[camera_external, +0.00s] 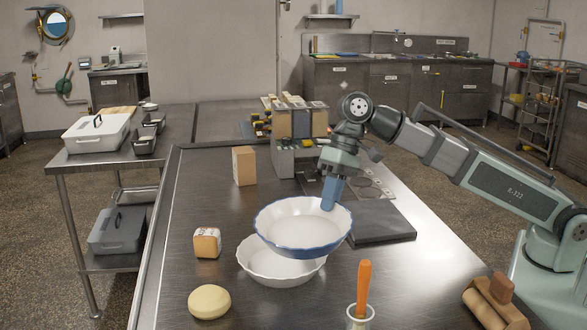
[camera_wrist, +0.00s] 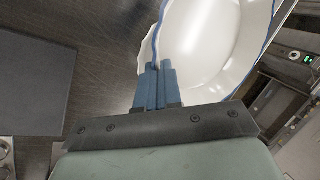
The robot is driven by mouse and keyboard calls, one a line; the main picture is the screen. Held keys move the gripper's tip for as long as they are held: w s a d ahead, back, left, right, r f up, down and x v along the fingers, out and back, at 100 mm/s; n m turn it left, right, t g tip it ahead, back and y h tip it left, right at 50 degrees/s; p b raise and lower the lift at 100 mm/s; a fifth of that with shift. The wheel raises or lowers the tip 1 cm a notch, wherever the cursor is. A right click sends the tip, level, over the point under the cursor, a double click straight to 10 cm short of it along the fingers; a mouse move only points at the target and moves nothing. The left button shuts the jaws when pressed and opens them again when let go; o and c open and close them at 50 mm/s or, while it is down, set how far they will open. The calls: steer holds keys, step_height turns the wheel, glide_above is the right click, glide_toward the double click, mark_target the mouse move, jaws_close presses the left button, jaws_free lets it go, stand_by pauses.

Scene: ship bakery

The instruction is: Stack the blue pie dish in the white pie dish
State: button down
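The blue pie dish (camera_external: 305,238) has a blue outside and rim and a white inside. My gripper (camera_external: 329,196) is shut on its rim at the far right side and holds it above the white pie dish. The white pie dish (camera_external: 262,276) stands on the steel table, with its far part hidden behind the blue dish. The blue dish is offset a little to the right and looks nearly level. In the wrist view, my gripper's blue fingers (camera_wrist: 158,85) pinch the rim of the blue pie dish (camera_wrist: 205,45). A white scalloped edge shows beside it.
On the steel table (camera_external: 190,185), a bread loaf (camera_external: 207,242) and a pale round dough or cheese (camera_external: 209,302) lie left of the dishes. An orange-handled tool (camera_external: 363,290) stands in front right. A dark slab (camera_external: 375,223) lies to the right; a cardboard box (camera_external: 244,166) stands behind.

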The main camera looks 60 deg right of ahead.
mark_target(322, 222)
steer(key=m, duration=0.1)
steer(key=w+m+t, duration=0.1)
steer(key=m, duration=0.2)
steer(key=shift+w+a+r+t, duration=0.25)
steer(key=shift+a+r+t, duration=0.1)
steer(key=shift+t, duration=0.05)
steer(key=shift+f+m+t, duration=0.15)
steer(key=shift+m+t, duration=0.15)
steer(key=shift+m, duration=0.4)
steer(key=shift+f, duration=3.2)
step_height(322, 222, down, 2)
steer(key=shift+f, duration=0.2)
steer(key=shift+s+d+f, duration=0.15)
steer(key=shift+f, duration=0.35)
steer(key=c, duration=1.3)
jaws_free()
steer(key=shift+s, duration=0.1)
steer(key=shift+w+v, duration=0.15)
steer(key=shift+v, duration=2.8)
steer(key=shift+w+v, duration=0.15)
steer(key=shift+v, duration=2.8)
